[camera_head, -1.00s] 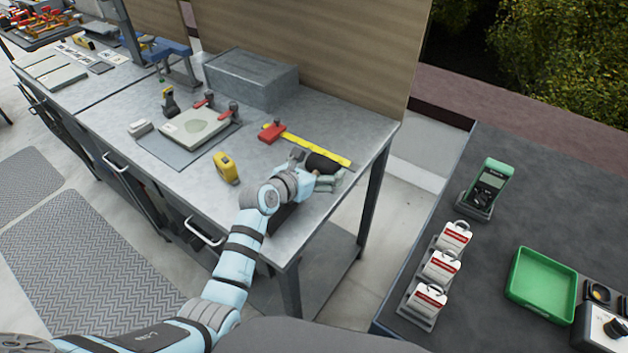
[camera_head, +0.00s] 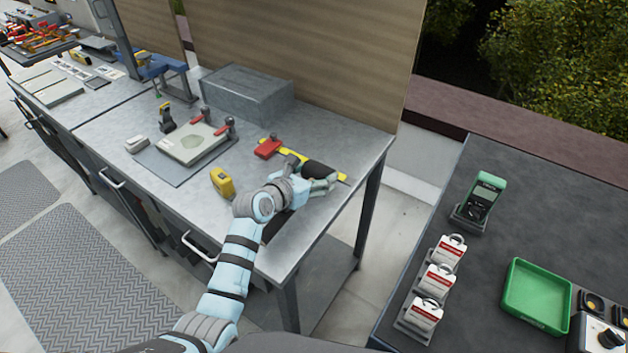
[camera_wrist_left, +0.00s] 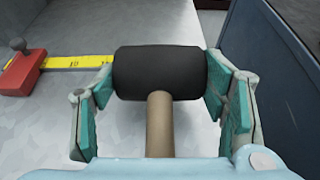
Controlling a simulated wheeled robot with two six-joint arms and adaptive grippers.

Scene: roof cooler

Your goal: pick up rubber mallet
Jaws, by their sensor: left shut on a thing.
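The rubber mallet (camera_head: 320,170) has a black cylindrical head and lies near the right end of the metal workbench (camera_head: 235,230). In the left wrist view its black head (camera_wrist_left: 160,74) lies crosswise between the fingers, and its wooden handle (camera_wrist_left: 159,125) runs back toward the palm. My left gripper (camera_head: 318,182) is shut on the head, with teal pads at both ends of it in the wrist view (camera_wrist_left: 160,88). I cannot tell whether the head touches the bench. The handle is hidden by my arm in the head view. My right gripper is not in view.
A yellow ruler (camera_head: 295,158) and a red clamp-like tool (camera_head: 267,149) lie just behind the mallet. A yellow tape measure (camera_head: 222,183) is left of my arm. A grey box (camera_head: 245,95) stands at the back. A dark table (camera_head: 530,220) is across a gap to the right.

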